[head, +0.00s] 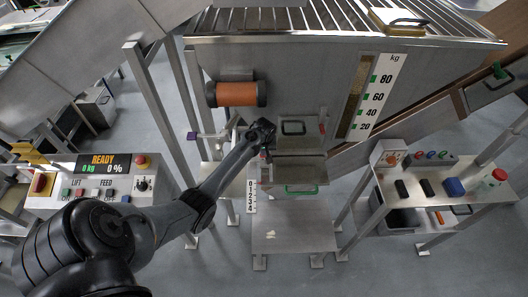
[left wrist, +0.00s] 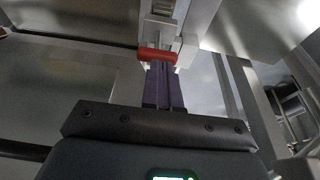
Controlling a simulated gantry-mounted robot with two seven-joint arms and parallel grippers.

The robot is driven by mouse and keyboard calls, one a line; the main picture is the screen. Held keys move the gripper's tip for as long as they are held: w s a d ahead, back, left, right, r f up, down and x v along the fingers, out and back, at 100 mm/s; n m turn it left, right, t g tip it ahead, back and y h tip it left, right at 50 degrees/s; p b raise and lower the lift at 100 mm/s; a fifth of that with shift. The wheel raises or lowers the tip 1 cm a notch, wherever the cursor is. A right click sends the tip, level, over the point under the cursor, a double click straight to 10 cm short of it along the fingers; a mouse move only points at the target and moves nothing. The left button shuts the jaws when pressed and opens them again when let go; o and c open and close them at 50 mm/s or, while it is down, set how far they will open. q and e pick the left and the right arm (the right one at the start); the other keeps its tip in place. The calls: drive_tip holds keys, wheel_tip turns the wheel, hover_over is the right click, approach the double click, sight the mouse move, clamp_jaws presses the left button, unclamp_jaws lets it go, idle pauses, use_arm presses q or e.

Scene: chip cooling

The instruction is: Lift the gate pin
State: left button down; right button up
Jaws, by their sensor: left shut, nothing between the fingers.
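My left gripper (head: 263,138) reaches in from the left to the gate area under the hopper in the head view. In the left wrist view its two narrow purple fingers (left wrist: 163,84) are side by side and shut, with nothing held. A red crosspiece (left wrist: 157,55), which looks like the gate pin's handle, lies right at the fingertips, in front of a pale metal upright. I cannot tell whether the fingers touch it. In the head view my gripper covers that spot. My right gripper is not in view.
A numbered scale strip (head: 252,196) hangs nearby. The control box (head: 101,182) reads READY. A side table (head: 430,185) stands right.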

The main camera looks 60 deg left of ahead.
use_arm(q)
drive_tip(key=shift+f, duration=0.4)
drive_tip(key=shift+f, duration=0.1)
